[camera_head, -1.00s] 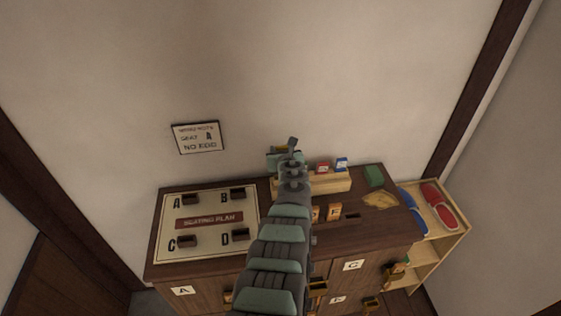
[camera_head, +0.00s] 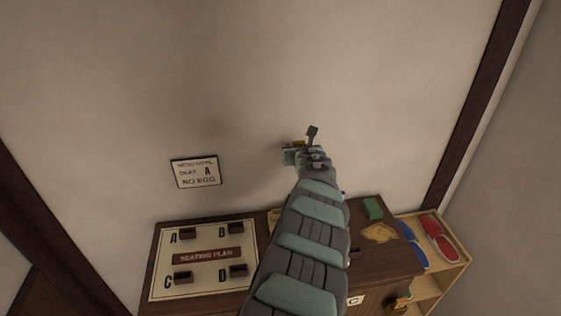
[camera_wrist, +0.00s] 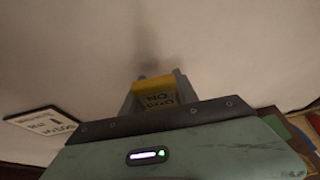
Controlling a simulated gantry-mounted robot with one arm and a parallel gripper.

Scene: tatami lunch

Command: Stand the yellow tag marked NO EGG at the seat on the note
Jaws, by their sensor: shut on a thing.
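My gripper (camera_head: 297,146) is raised in front of the wall, above the cabinet top. It is shut on the yellow tag (camera_wrist: 156,99), whose NO EGG lettering shows between the fingers in the wrist view. The note (camera_head: 196,172) on the wall reads seat A, NO EGG. The seating plan board (camera_head: 207,239) lies on the cabinet at left, with dark holders at A (camera_head: 187,233), B (camera_head: 236,228), C (camera_head: 183,275) and D (camera_head: 238,270).
My arm hides much of the cabinet top and the tag rack behind it. A green block (camera_head: 373,208) and a tan flat piece (camera_head: 380,233) lie at the right of the cabinet. A wooden shelf (camera_head: 455,262) with red and blue slippers stands beside it.

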